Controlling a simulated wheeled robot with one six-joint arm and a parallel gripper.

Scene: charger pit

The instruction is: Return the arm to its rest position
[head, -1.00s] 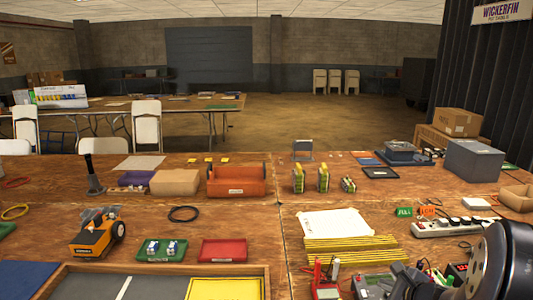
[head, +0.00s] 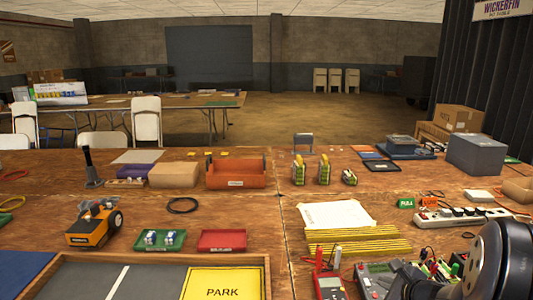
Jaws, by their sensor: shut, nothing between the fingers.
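Part of my arm (head: 490,262), a dark round joint, shows at the lower right edge of the head view. It hangs over the front right of the wooden table (head: 262,218). My gripper is out of view, so its fingers cannot be seen.
A shallow tray with a yellow PARK panel (head: 222,284) lies at the front. A small orange wheeled robot (head: 92,226), green tray (head: 160,240) and red tray (head: 222,241) stand behind it. Meters (head: 374,280) and a power strip (head: 465,217) crowd the right, near my arm.

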